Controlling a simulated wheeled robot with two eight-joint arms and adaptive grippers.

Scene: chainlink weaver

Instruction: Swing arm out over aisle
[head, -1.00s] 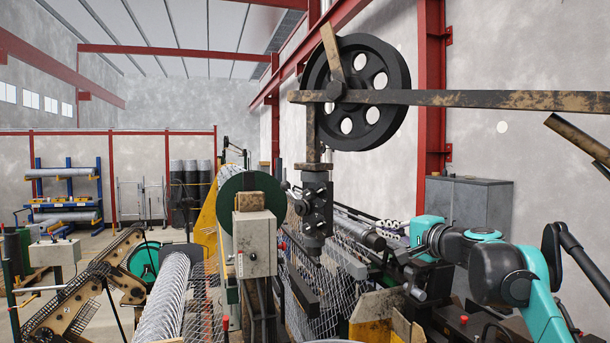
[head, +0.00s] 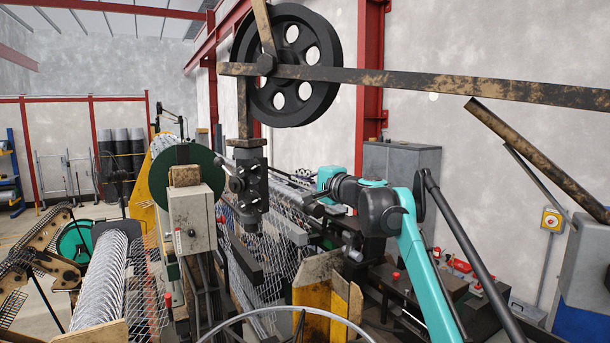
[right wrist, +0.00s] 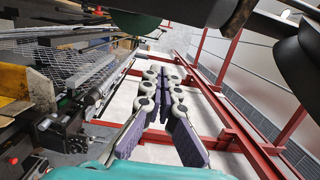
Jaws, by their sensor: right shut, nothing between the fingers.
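My right arm rises in teal and black from the lower right of the head view, and its wrist bends left toward the weaving machine. My right gripper (head: 314,204) is at the end of this arm, beside the mesh and right of the machine's dark vertical spindle head (head: 249,188). In the right wrist view the right gripper (right wrist: 164,82) shows purple pads and grey knuckled fingers. Its fingers are together and empty. Wall and red steel beams lie behind them. The left gripper does not show.
A black flywheel (head: 291,64) and long rusty bar (head: 440,84) hang above the arm. A green disc (head: 178,180) and grey control box (head: 192,219) stand left. A mesh roll (head: 103,270) lies lower left. A grey cabinet (head: 405,165) stands behind the arm. Open floor shows far left.

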